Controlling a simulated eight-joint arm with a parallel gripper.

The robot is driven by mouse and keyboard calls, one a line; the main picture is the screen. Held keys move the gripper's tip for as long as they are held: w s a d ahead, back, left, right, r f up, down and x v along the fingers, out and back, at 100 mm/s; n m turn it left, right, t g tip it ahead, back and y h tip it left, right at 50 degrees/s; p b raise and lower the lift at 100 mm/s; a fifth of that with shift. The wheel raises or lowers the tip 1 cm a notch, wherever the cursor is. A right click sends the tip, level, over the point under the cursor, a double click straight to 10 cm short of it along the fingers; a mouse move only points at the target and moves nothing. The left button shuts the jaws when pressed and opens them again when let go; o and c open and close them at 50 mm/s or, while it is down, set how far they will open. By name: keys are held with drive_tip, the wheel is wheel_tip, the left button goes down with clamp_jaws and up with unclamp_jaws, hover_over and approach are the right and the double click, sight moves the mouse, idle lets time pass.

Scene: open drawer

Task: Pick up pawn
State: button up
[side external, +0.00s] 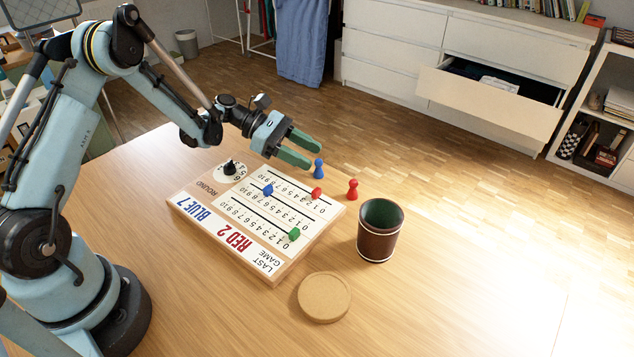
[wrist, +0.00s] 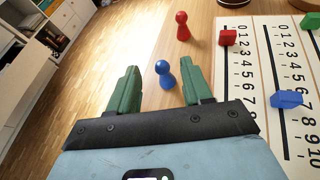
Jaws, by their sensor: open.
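A blue pawn (side external: 318,168) stands upright on the table near its far edge, just beyond the score board. It also shows in the wrist view (wrist: 164,75), between and ahead of my fingertips. A red pawn (side external: 352,189) stands upright to its right, and shows in the wrist view (wrist: 182,27) farther ahead. My gripper (side external: 304,148) is open, with green fingers pointing toward the blue pawn. In the wrist view my gripper (wrist: 160,82) has one finger on each side of the blue pawn's picture position, with nothing held. Whether the fingers touch it cannot be told.
The score board (side external: 222,231) carries blue, red and green markers and a black dial knob (side external: 229,167). A brown dice cup (side external: 378,232) and a round cork coaster (side external: 324,297) stand to the right. The table's right front is clear. An open drawer (side external: 490,100) is across the room.

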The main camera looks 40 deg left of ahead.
sight(317, 159)
drive_tip(key=shift+x, duration=2.65)
clamp_jaws()
